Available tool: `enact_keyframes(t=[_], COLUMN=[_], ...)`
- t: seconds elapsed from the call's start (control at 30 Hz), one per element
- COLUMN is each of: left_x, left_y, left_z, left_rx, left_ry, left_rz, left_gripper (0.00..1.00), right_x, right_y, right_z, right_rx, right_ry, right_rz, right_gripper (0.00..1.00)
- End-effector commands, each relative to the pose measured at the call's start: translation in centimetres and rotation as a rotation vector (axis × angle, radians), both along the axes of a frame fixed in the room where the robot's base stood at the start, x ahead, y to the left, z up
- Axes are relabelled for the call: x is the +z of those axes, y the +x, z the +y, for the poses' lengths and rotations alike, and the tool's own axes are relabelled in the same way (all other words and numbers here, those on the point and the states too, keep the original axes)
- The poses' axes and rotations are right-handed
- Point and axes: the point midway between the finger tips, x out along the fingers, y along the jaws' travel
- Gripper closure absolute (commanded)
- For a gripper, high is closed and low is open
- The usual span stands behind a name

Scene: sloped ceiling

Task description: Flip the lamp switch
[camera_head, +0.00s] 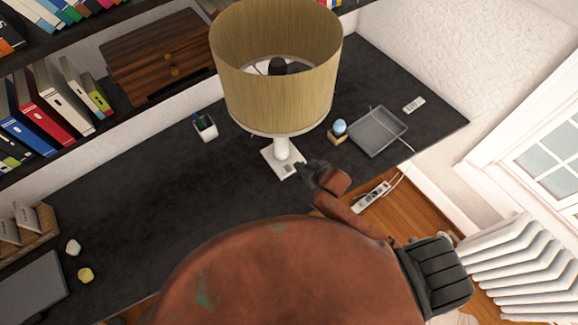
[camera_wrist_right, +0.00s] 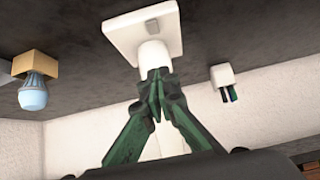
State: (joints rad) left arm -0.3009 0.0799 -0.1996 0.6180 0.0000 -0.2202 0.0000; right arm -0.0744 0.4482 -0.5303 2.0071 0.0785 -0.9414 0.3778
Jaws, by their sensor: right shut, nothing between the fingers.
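The lamp (camera_head: 277,85) stands on the dark desk, with a tan drum shade and a white stem on a square white base (camera_head: 282,160). A small greyish patch, perhaps the switch (camera_head: 288,168), shows on the base's near side. My right gripper (camera_head: 305,166) is at the right front edge of the base, its fingers shut and empty. In the right wrist view the shut green fingertips (camera_wrist_right: 158,78) overlap the lower stem (camera_wrist_right: 153,54) in front of the white base (camera_wrist_right: 143,30); I cannot tell whether they touch. My left gripper is not in view.
A light bulb on a wooden block (camera_head: 338,130), a grey tray (camera_head: 376,131) and a remote (camera_head: 414,104) lie right of the lamp. A white pen cup (camera_head: 205,127) stands to its left. A power strip (camera_head: 371,197) is below the desk edge. The desk's left middle is clear.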

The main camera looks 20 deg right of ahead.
Motion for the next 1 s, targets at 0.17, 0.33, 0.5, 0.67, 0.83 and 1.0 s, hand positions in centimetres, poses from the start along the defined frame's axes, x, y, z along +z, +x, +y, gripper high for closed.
enact_keyframes(t=[0.17, 0.33, 0.5, 0.67, 0.83, 1.0], left_x=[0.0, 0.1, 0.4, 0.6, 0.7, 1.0], left_y=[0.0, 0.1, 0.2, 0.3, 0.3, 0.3], left_z=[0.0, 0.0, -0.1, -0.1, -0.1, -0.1], left_rx=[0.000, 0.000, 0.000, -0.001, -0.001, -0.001], left_ry=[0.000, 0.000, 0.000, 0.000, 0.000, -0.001], left_rz=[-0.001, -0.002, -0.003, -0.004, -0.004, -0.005], left_gripper=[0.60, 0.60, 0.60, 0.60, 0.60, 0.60], right_x=[0.0, -0.5, -2.3, -4.5, -6.7, -9.3], right_y=[0.0, 0.6, 2.3, 4.5, 6.6, 6.7], right_z=[0.0, 0.1, 0.7, 1.5, 2.1, 2.2], right_rx=[-0.001, -0.001, -0.001, -0.001, -0.001, -0.001], right_ry=[-0.001, -0.001, -0.002, -0.002, -0.002, -0.001], right_rz=[0.000, 0.000, 0.001, 0.001, 0.000, 0.004], right_gripper=[1.00, 1.00, 1.00, 1.00, 1.00, 1.00])
